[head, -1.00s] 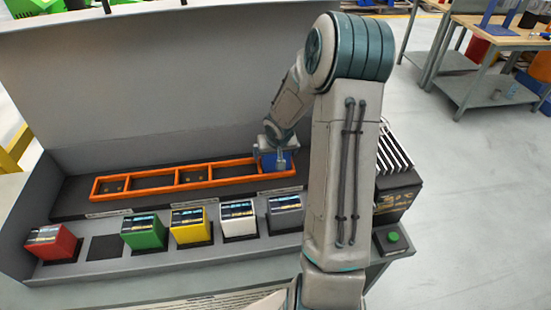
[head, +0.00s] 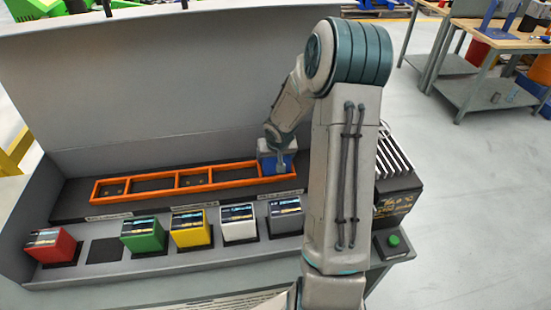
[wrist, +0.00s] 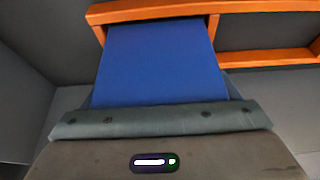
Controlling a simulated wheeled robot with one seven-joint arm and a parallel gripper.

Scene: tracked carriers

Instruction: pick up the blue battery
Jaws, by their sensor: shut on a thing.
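The blue battery (head: 287,163) is at the right end of the orange carrier (head: 152,194), over or in its end compartment. My gripper (head: 279,161) is shut on it from above. The wrist view shows the battery's broad blue face (wrist: 160,65) right in front of my gripper, with orange carrier bars (wrist: 160,11) close around its far end. I cannot tell whether the battery sits on the carrier floor or is held a little above it. My arm and hand hide part of it in the head view.
A row of batteries stands in front of the carrier: red (head: 63,245), green (head: 144,235), yellow (head: 191,229), white (head: 238,224) and grey (head: 286,216). A dark empty pad (head: 104,250) lies between red and green. A tall grey panel (head: 170,85) rises behind. A green button (head: 394,240) is at right.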

